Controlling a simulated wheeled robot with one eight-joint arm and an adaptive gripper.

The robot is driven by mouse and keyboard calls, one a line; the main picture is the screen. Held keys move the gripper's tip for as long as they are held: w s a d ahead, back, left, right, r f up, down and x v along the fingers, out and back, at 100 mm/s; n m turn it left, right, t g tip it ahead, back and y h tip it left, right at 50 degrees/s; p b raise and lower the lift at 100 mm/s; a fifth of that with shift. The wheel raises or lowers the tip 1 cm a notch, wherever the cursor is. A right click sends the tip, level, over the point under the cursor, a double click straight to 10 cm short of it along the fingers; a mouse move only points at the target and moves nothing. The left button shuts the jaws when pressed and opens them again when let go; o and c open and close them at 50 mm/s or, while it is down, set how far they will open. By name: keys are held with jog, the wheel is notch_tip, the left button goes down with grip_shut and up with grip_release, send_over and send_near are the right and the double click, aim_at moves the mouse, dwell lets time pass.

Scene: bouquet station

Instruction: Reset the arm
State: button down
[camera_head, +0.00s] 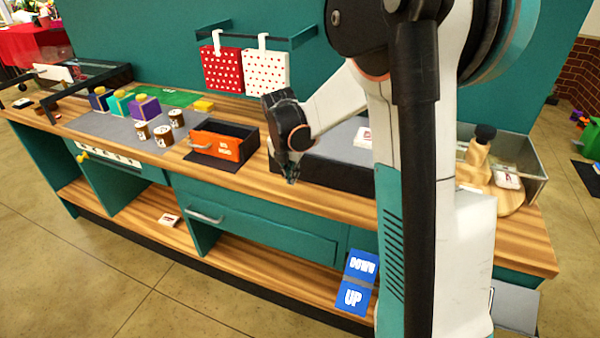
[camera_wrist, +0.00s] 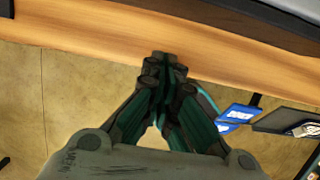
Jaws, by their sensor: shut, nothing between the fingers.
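My gripper (camera_head: 291,176) hangs with its fingers down at the front edge of the wooden counter (camera_head: 240,182), beside a dark raised block (camera_head: 325,172). In the wrist view my gripper (camera_wrist: 165,62) has its fingertips together with nothing between them. The wrist view also shows the counter's wooden edge (camera_wrist: 90,38) ahead of the fingertips and the floor (camera_wrist: 60,110) below. My arm hides part of the counter's right side.
An orange-fronted drawer box (camera_head: 215,146) stands left of my gripper. Several brown cups (camera_head: 163,135) and coloured boxes (camera_head: 145,108) stand farther left. A metal tray (camera_head: 525,160) is at the right. Blue DOWN and UP signs (camera_head: 355,285) are below the counter. The floor in front is clear.

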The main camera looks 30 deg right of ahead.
jog(key=w+p+v, duration=0.1)
jog(key=p+v, duration=0.1)
jog(key=v, duration=0.5)
jog(key=s+a+r+m+t+b, duration=0.1)
jog(key=s+a+r+m, duration=0.3)
jog(key=s+m, duration=0.2)
jog(key=s+a+r+m+t, duration=0.2)
jog(key=s+a+r+m, duration=0.15)
jog(key=s+m, duration=0.25)
jog(key=s+a+f+m+t+y, duration=0.1)
jog(key=s+a+m, duration=0.2)
jog(key=s+m, duration=0.3)
jog(key=s+a+f+m+t+y, duration=0.1)
jog(key=s+a+m, duration=0.1)
jog(key=s+m, duration=0.4)
jog(key=shift+s+a+m+b, duration=0.25)
jog(key=shift+a+m+b, duration=0.2)
jog(key=shift+m, duration=0.35)
jog(key=shift+f, duration=0.15)
